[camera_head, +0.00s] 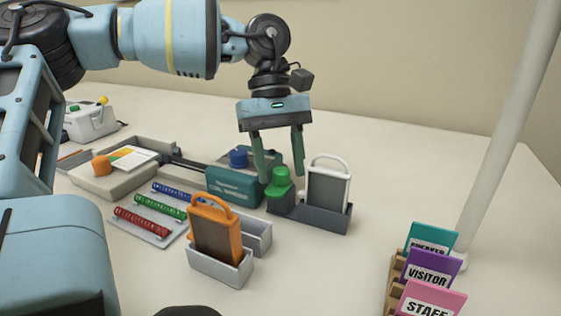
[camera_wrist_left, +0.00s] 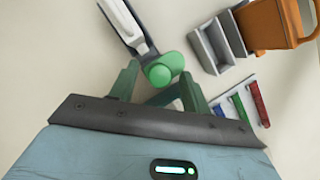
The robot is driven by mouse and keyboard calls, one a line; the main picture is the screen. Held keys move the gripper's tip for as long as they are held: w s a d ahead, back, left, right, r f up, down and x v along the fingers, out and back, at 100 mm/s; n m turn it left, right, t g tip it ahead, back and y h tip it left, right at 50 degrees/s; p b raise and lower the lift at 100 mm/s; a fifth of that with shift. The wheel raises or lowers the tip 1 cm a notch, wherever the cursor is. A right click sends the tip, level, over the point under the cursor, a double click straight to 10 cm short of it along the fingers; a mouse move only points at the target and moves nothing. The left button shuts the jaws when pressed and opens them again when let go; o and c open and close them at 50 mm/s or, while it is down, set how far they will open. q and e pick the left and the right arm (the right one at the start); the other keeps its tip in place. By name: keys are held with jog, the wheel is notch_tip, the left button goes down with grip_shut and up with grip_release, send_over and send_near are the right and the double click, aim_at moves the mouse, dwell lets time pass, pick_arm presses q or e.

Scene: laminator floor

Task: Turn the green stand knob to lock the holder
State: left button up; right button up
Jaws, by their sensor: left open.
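The green stand knob (camera_head: 279,181) sits on the left end of a dark grey stand (camera_head: 318,215). A grey holder with a white loop handle (camera_head: 328,184) stands upright in that stand. My left gripper (camera_head: 281,174) is open and points down above the knob. Its fingers show either side of the knob in the head view. In the left wrist view the knob (camera_wrist_left: 163,68) lies between and just beyond the two open fingertips (camera_wrist_left: 160,76). I cannot tell whether either finger touches it. My right gripper is not in view.
An orange holder (camera_head: 216,230) stands in a light grey stand in front. Coloured coils (camera_head: 140,213), a teal box (camera_head: 233,186) and a laminator-like tray (camera_head: 110,180) are at left. Badge cards (camera_head: 430,268) stand at front right, near a white pole (camera_head: 508,120). Table right of the dark stand is clear.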

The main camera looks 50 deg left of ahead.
pick_arm(q)
jog(key=c, duration=1)
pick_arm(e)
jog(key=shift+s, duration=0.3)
